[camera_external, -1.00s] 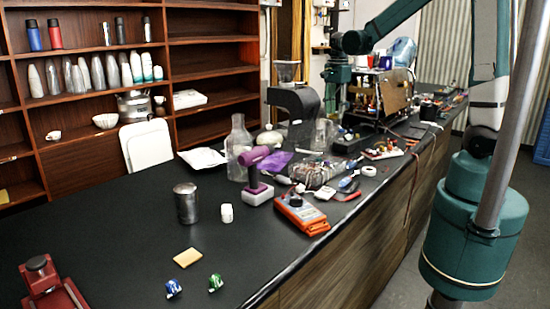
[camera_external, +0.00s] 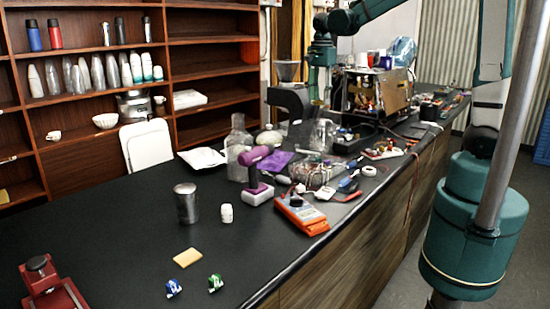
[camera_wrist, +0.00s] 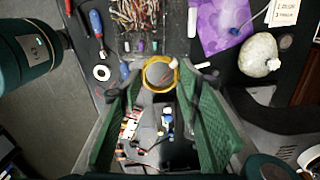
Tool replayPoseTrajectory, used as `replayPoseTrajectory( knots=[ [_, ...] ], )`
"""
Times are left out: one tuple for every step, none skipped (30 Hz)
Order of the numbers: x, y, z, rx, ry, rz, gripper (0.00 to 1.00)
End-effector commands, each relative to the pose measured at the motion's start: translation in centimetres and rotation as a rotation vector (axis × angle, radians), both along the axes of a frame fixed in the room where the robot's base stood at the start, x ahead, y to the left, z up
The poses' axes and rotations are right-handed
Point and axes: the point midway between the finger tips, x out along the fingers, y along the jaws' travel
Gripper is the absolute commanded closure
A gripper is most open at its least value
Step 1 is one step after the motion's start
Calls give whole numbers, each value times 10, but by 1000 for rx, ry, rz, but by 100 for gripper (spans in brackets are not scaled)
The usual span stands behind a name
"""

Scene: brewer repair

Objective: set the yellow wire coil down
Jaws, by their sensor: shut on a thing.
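The yellow wire coil (camera_wrist: 143,71) is a thin ring in the upper middle of the wrist view, between the ends of my green finger pads. My gripper (camera_wrist: 161,78) is shut on it. A grey round shape shows inside the ring; I cannot tell whether it is below the coil or inside it. In the external view my teal wrist (camera_external: 321,55) hangs over the back part of the counter.
A wire-filled clear tray (camera_wrist: 140,22), screwdrivers, a white tape ring (camera_wrist: 101,73), a purple bag (camera_wrist: 222,22) and a pale lumpy object (camera_wrist: 258,55) lie around the gripper. An opened machine (camera_external: 385,92) stands at the back.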

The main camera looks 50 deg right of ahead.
Motion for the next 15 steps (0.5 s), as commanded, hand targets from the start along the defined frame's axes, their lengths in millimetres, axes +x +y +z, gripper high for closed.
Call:
replayPoseTrajectory(
  knots=[
    [2,14,0,0,0,20,75],
    [3,20,0,0,0,30,75],
    [5,30,0,0,0,44,75],
    [6,36,0,0,0,54,75],
    [7,43,0,0,0,64,75],
    [8,52,0,0,0,78,75],
    [9,59,0,0,0,87,75],
    [9,66,0,0,0,98,75],
    [10,75,1,0,0,111,75],
    [11,82,1,0,0,121,75],
    [11,89,1,0,0,132,75],
    [12,98,1,0,0,145,75],
    [12,105,1,0,0,155,75],
    [12,113,1,0,0,165,75],
    [12,122,1,0,0,178,75]
  ],
)
